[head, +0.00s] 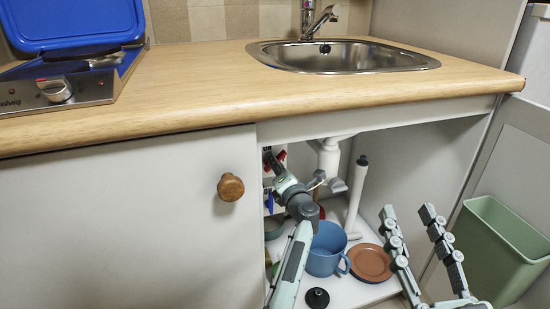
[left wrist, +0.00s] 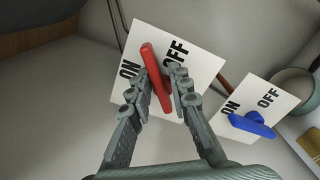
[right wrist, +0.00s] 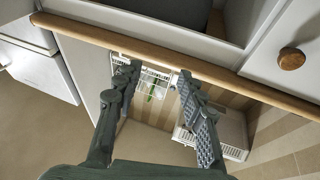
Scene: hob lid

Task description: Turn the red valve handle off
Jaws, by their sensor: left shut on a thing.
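The red valve handle (left wrist: 152,62) sits on a white plate (left wrist: 203,55) marked ON and OFF, inside the open cupboard under the sink. The handle lies between the two words, slightly tilted. My left gripper (left wrist: 163,82) is shut on it, one finger on each side. In the head view my left arm reaches into the cupboard and its gripper mostly hides the valve. My right gripper (head: 408,211) is open and empty in front of the cupboard's right side. In the right wrist view its fingers (right wrist: 157,73) are apart with nothing between.
A blue valve handle (left wrist: 252,123) on its own ON/OFF plate is close beside. A blue pot (head: 326,250), a brown plate (head: 370,262) and a black lid (head: 317,298) are below my left arm. A white drain pipe (head: 328,160) hangs right of it. A green bin (head: 500,250) stands right.

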